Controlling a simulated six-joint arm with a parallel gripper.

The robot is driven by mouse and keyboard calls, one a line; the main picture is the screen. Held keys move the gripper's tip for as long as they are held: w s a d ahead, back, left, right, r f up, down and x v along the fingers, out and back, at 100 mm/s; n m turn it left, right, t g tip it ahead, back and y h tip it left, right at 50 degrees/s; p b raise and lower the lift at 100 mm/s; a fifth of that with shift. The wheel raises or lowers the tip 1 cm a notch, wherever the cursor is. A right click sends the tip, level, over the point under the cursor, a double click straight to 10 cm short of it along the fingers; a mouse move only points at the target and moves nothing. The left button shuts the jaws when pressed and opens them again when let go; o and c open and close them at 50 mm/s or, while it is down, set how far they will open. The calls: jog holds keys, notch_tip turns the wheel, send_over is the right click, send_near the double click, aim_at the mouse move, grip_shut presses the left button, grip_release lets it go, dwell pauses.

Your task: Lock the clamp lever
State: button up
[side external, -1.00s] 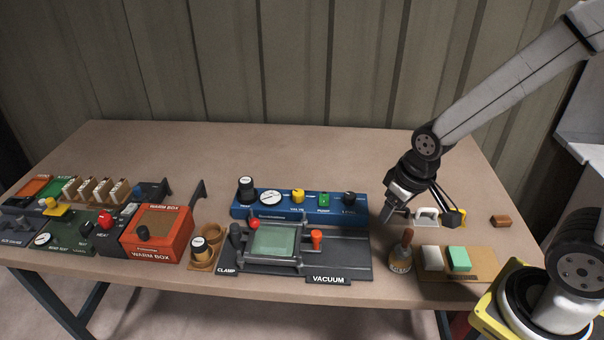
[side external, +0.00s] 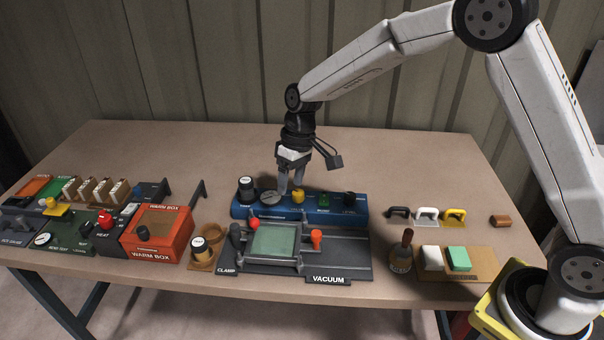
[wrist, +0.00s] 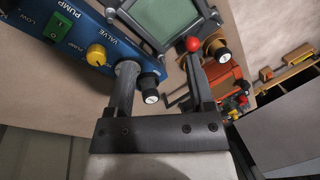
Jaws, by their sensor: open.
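The clamp station is a dark grey plate (side external: 345,255) with a "CLAMP" label at its left front. I cannot tell which is the clamp lever. My gripper (side external: 290,188) is open and empty, pointing down over the blue pump panel (side external: 330,212), behind the station. In the wrist view, the red ball (wrist: 193,45) appears by the right fingertip of my gripper (wrist: 160,65); touching cannot be told.
On the blue panel, a yellow valve knob (side external: 298,195) and a black knob (side external: 246,186) stand up near my fingers. A brown holder (side external: 204,262) and the orange warm box (side external: 158,235) are to the left. A wooden-handled brush (side external: 402,255) stands right. The table behind is clear.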

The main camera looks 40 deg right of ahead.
jog(key=w+a+f+n+g+y, duration=0.1)
jog(key=w+a, duration=0.3)
jog(key=a, duration=0.1)
jog(key=shift+w, duration=0.15)
jog(key=shift+f, duration=0.15)
jog(key=shift+x, duration=3.85)
jog(key=shift+c, duration=0.2)
jog(key=shift+n, duration=0.3)
grip_shut()
